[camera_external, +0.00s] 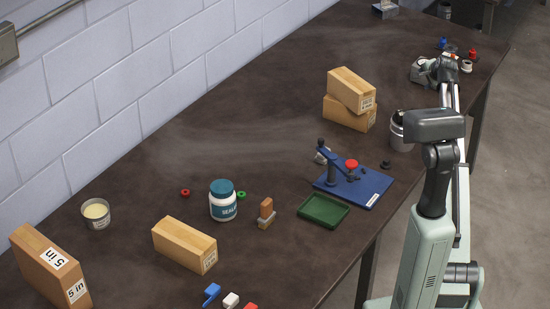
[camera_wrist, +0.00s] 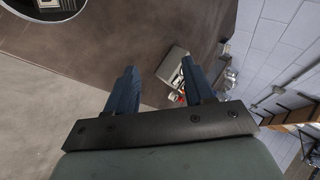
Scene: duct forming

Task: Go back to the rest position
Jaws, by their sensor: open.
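My gripper (camera_external: 421,71) is held out over the far right part of the dark table (camera_external: 290,80), close to its right edge. In the wrist view my gripper (camera_wrist: 160,80) shows two dark blue fingers spread wide apart, with nothing held between them. A grey box (camera_wrist: 173,64) with small red and white things by it shows beyond the fingers, apart from them. In the external view the fingertips are too small to make out clearly.
Small blue and red parts (camera_external: 473,54) lie beside my gripper. Two stacked cardboard boxes (camera_external: 350,91), a dark can (camera_external: 397,131) and a blue press (camera_external: 352,187) stand nearer. A white block wall (camera_external: 150,80) runs along the left.

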